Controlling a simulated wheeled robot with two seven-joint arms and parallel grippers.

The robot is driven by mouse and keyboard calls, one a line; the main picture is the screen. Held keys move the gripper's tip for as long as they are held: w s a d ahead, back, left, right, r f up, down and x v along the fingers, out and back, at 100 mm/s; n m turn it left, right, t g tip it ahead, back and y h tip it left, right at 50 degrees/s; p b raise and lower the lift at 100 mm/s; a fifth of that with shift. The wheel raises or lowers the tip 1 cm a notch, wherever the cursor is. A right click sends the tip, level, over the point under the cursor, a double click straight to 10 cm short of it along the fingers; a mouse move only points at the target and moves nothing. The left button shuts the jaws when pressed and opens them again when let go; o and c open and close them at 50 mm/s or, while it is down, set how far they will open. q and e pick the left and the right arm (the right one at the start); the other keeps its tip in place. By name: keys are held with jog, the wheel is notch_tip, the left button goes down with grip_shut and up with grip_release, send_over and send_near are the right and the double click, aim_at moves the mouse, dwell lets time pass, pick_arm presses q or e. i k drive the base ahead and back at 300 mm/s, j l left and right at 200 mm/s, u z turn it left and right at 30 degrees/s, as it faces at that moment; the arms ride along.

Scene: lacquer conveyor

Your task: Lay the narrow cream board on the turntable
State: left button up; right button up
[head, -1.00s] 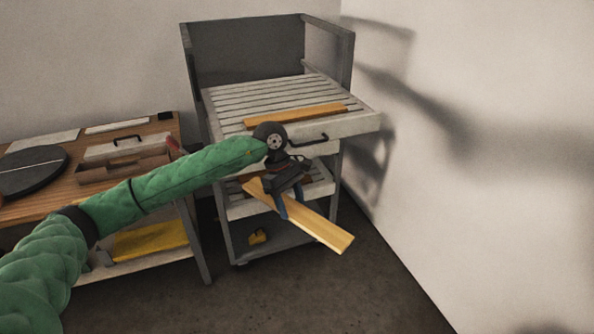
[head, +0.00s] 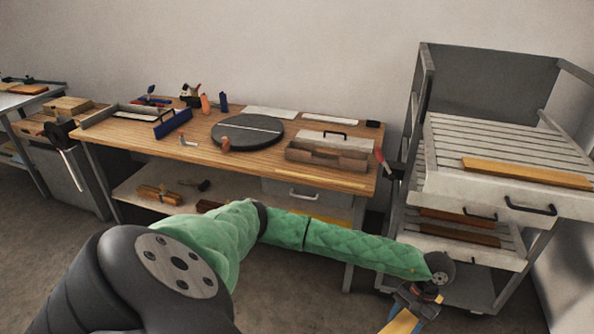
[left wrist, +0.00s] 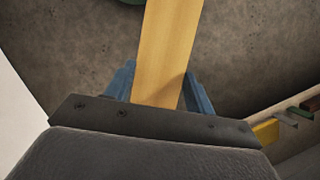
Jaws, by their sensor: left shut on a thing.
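My left gripper (head: 415,306) is shut on a long, narrow, pale yellow-cream board (head: 402,322) at the bottom right of the head view. Only a short piece of the board shows there, the rest cut off by the frame edge. In the left wrist view the board (left wrist: 165,50) runs up and away between the two blue fingers (left wrist: 160,92). The turntable (head: 240,139), a dark round disc with a pale line across it, lies on the wooden bench, left of the gripper and farther back. Nothing lies across it except that line. My right gripper is not in view.
The wooden bench (head: 190,160) holds an open brown box (head: 325,160), a white lidded case (head: 335,141) and a grey tray with a blue end. A slatted rack (head: 500,150) with an orange board (head: 525,174) stands right. Small tools sit behind the turntable.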

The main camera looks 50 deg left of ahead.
aim_at(248, 128)
jog(key=k+j, duration=0.1)
jog(key=j, duration=0.55)
jog(key=k+j, duration=0.1)
jog(key=j, duration=0.55)
jog(key=k+j, duration=0.1)
jog(key=j, duration=0.55)
jog(key=k+j, duration=0.1)
jog(key=j, duration=0.55)
jog(key=k+j, duration=0.1)
jog(key=j, duration=0.55)
jog(key=k+j, duration=0.1)
jog(key=j, duration=0.55)
jog(key=k+j+u, duration=0.1)
jog(key=j, duration=0.55)
